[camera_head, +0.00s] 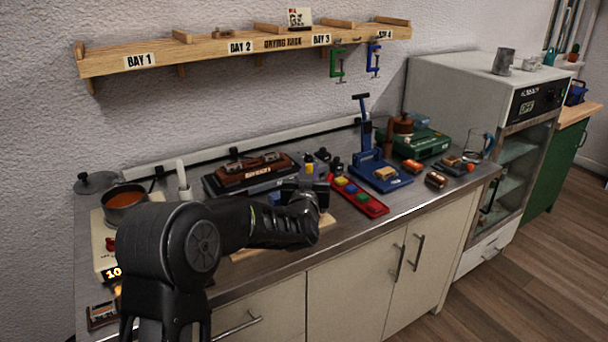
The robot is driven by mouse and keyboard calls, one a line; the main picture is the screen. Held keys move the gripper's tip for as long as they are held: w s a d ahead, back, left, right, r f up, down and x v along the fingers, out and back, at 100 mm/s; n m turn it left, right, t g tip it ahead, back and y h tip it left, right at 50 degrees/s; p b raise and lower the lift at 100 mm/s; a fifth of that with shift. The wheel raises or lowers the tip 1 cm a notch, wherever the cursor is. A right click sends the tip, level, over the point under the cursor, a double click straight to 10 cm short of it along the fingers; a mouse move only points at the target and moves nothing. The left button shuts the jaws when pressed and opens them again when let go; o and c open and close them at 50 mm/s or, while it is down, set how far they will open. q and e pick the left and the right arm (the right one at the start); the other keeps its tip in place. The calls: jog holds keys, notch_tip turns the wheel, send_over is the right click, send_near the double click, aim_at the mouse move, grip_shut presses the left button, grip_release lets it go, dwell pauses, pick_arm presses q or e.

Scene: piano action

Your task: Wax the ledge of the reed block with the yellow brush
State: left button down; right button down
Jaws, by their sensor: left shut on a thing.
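My left arm comes in from the lower left and its gripper (318,190) is over the middle of the counter, above a light wooden board (327,222). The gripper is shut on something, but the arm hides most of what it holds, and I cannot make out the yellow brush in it. A small yellow-and-black item (309,167) stands just behind the gripper. A brown wooden piece on a dark base (250,172) lies behind the arm; I cannot tell whether it is the reed block. No ledge shows clearly. My right gripper is not in view.
A red tray (374,208) with coloured blocks lies right of the gripper, then a blue press (385,178). A pot (124,205) of orange-brown liquid stands at the left. A wooden shelf (205,52) hangs above. The counter's front right is clear.

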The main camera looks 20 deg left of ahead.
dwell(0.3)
pick_arm(q)
jog(key=shift+s+a+f+b, duration=0.1)
jog(key=shift+s+a+b, duration=0.4)
jog(key=shift+s, duration=0.15)
jog(key=shift+s+a+b, duration=0.45)
jog(key=shift+s+b, duration=0.05)
jog(key=shift+s, duration=0.15)
jog(key=shift+s+a+f+b, duration=0.1)
jog(key=shift+s+a+b, duration=0.35)
jog(key=shift+s, duration=0.1)
jog(key=shift+s+a+b, duration=0.35)
jog(key=shift+s+a, duration=0.1)
jog(key=shift+s, duration=0.3)
jog(key=shift+r, duration=0.2)
jog(key=shift+s+a, duration=0.1)
